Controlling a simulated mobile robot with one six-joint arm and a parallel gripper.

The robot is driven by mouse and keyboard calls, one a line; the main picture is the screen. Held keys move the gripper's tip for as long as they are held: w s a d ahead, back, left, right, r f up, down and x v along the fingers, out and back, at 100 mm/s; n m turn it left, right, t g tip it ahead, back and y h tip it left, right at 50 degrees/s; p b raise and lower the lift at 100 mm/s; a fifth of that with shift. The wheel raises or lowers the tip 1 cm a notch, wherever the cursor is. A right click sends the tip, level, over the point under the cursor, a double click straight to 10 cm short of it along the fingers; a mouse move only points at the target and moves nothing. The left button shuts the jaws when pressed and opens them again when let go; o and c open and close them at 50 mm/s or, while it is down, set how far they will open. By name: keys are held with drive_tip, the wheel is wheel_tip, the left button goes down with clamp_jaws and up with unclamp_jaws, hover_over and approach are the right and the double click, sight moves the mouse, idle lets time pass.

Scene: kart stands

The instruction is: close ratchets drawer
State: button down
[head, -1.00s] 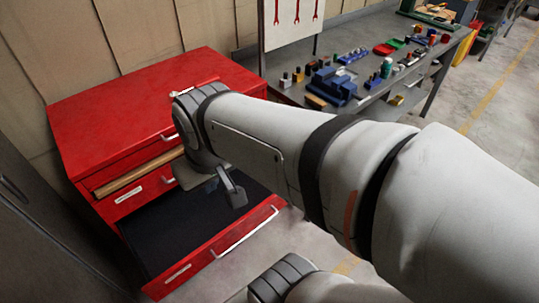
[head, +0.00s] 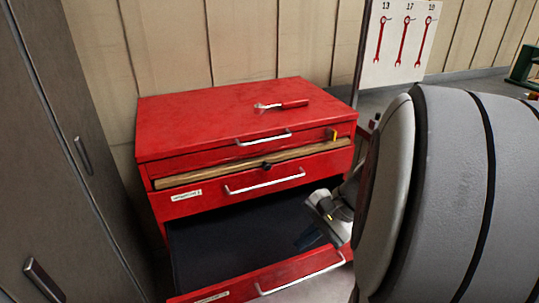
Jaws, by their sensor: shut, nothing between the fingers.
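A red tool chest (head: 230,120) stands against the wall in the head view. Its lowest visible drawer (head: 300,270) is pulled far out, showing a dark, empty-looking interior and a silver bar handle. A label on its front is cut off by the frame's lower edge. The drawer above (head: 220,195) is shut and has a small label, too small to read. My gripper (head: 318,228) is shut and empty, over the right side of the open drawer, behind its front. I cannot tell whether it touches the drawer. My arm hides the area to the right.
A ratchet-like tool with a red handle (head: 290,104) lies on the chest top. A wooden strip (head: 240,166) with a dark knob runs across the chest. A grey cabinet (head: 60,170) stands close at left. A wrench board (head: 400,40) is at back right.

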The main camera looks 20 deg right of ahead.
drive_tip(key=d+f+m+t+y+b, duration=0.1)
drive_tip(key=d+f+m+t+b, duration=0.9)
drive_tip(key=d+f+m+b, duration=0.55)
drive_tip(key=s+d+f+m+t+h+b, duration=0.3)
drive_tip(key=s+d+f+h, duration=0.15)
drive_tip(key=d, duration=0.35)
drive_tip(key=s+d+f+m+t+h+b, duration=0.3)
drive_tip(key=s+d+f+m, duration=0.15)
drive_tip(key=d, duration=0.35)
drive_tip(key=w+n+b, duration=0.1)
drive_tip(key=w+b, duration=0.3)
drive_tip(key=w, duration=0.9)
drive_tip(key=shift+w+a, duration=0.2)
drive_tip(key=shift+w, duration=0.05)
drive_tip(key=shift+f+y, duration=0.1)
drive_tip(key=shift+y, duration=0.15)
